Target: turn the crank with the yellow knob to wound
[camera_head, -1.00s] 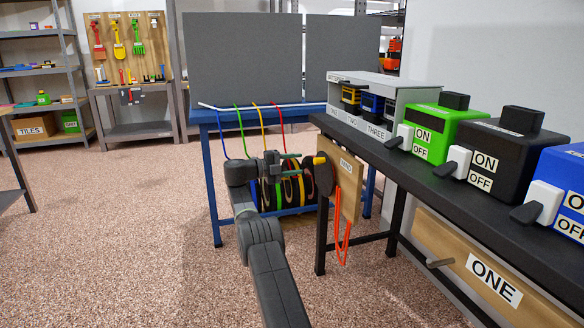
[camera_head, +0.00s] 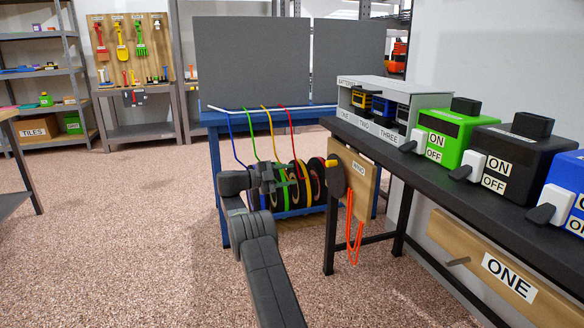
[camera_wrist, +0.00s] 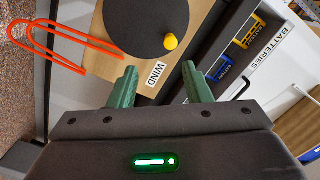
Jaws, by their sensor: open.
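In the wrist view, the knob (camera_wrist: 170,41) sits near the lower right edge of the disc (camera_wrist: 147,20), just beyond and between the green fingertips. My gripper (camera_wrist: 160,70) is open and empty, with the WIND label showing between its fingers. In the head view, my gripper (camera_head: 289,182) is left of the disc and apart from it.
An orange cord (camera_head: 350,230) hangs below the board. Behind my gripper, a blue table (camera_head: 216,125) carries coloured hoses and reels (camera_head: 300,190). On the bench stand a battery rack (camera_head: 365,130) and several switch boxes (camera_head: 450,130). Floor is clear at left.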

